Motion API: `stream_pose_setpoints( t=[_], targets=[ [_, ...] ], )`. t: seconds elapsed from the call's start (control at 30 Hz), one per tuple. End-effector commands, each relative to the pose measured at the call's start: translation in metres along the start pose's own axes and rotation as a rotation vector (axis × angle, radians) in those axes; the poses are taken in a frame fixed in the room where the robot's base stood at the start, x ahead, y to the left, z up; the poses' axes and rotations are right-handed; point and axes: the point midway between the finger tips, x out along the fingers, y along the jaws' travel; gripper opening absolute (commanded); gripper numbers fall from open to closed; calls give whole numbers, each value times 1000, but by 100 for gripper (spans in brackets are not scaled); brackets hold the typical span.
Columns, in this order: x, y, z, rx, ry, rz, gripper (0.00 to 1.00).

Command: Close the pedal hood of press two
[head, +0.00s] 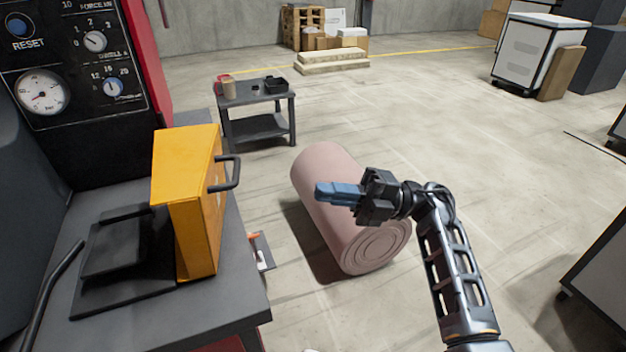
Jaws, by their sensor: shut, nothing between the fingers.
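The yellow pedal hood (197,235) stands upright, tilted open, on the dark base plate at the left of the head view. A black bar handle (234,173) sticks out from its right face. The black pedal (118,245) lies exposed on the plate to the left of the hood. My gripper (322,193) has blue fingers that are shut and empty. It is in the air to the right of the hood handle, apart from it, and its fingers point left. No label for press two can be read.
A control panel (75,75) with a gauge and knobs stands behind the pedal at the left. A pink roll (330,165) lies on the floor behind and below my gripper. A small dark cart (256,98) stands farther back.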

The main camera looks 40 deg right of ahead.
Motion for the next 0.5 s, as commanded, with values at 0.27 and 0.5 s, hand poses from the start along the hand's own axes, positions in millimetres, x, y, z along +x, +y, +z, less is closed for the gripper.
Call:
stream_pose_setpoints(
  t=[0.27, 0.5],
  targets=[
    [56, 2, -1, 0, 4, 1, 0],
    [98, 2, -1, -1, 2, 1, 0]
  ],
)
